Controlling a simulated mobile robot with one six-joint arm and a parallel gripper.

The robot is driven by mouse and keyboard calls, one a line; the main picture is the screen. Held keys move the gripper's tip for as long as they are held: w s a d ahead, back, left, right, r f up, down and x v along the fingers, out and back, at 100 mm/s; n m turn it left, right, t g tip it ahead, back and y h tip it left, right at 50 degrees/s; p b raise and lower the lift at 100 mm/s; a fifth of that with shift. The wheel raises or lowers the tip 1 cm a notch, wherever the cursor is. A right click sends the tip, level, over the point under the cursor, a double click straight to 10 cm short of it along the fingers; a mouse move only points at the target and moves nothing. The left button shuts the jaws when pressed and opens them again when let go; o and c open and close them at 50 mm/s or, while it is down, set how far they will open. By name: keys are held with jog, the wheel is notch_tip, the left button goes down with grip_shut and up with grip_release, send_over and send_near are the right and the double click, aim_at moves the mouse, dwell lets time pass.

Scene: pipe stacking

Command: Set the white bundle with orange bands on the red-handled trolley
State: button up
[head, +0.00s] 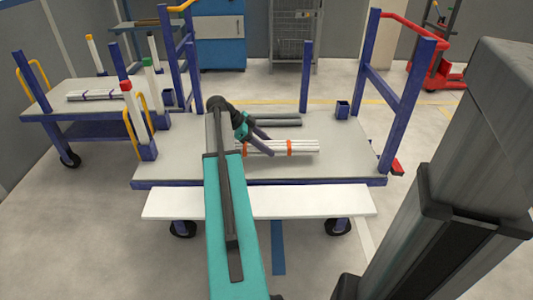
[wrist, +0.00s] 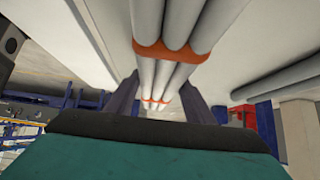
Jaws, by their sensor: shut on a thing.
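The white bundle with orange bands (head: 305,146) is several pale pipes lying level over the deck of the trolley with the red handle (head: 413,29). My gripper (head: 268,146) is shut on the bundle near its left part in the head view. In the wrist view, the bundle (wrist: 178,25) runs between the two dark fingers of my gripper (wrist: 160,97), with both orange bands showing. The trolley deck (head: 345,165) is grey with blue edges. I cannot tell whether the bundle touches the deck or hangs just above it.
Grey pipes (head: 275,120) lie on the deck behind the bundle, apart from it. A white board (head: 300,200) runs along the trolley's near side. Another trolley (head: 62,112) at the left carries a white bundle with dark bands (head: 95,95).

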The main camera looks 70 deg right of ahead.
jog(key=shift+w+d, duration=0.1)
jog(key=shift+w, duration=0.05)
jog(key=shift+f+b, duration=0.8)
jog(key=shift+f, duration=0.95)
jog(key=shift+f, duration=0.1)
jog(key=o, duration=1.4)
jog(key=shift+o, duration=0.2)
jog(key=shift+w+r, duration=0.15)
jog(key=shift+r, duration=0.25)
jog(key=p+v, duration=0.3)
jog(key=v, duration=0.8)
jog(key=shift+w+p, duration=0.15)
jog(key=shift+p, duration=0.25)
